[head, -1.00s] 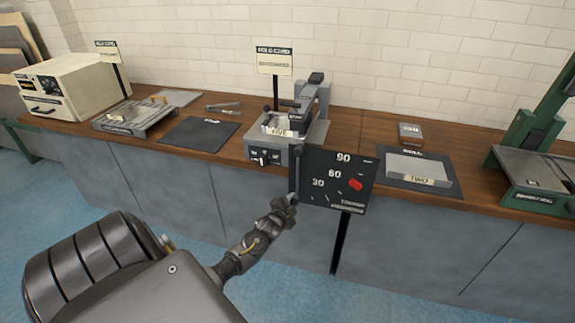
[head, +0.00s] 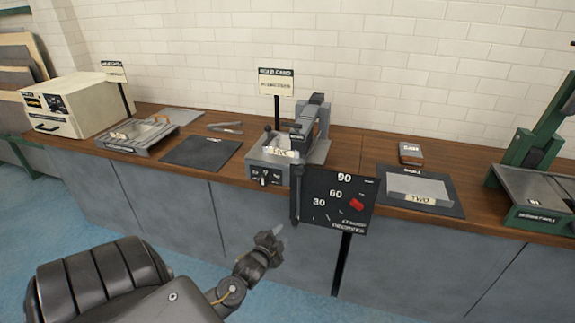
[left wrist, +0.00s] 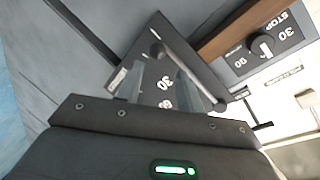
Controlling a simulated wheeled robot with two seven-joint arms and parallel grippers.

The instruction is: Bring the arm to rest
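My left gripper (head: 274,234) hangs in front of the bench, low and left of the black dial board. In the left wrist view its two grey fingers (left wrist: 158,78) stand apart with nothing held between them. The black board (head: 338,200), marked 30, 60 and 90 with a red pointer, also shows behind the fingers in the left wrist view (left wrist: 165,52). My right gripper is not in view.
A grey machine with a knob (head: 268,172) stands on the wooden bench behind the board. A grey block labelled TWO (head: 418,188) lies on a dark mat to the right. A cream box (head: 68,107) sits far left. Blue floor is clear in front.

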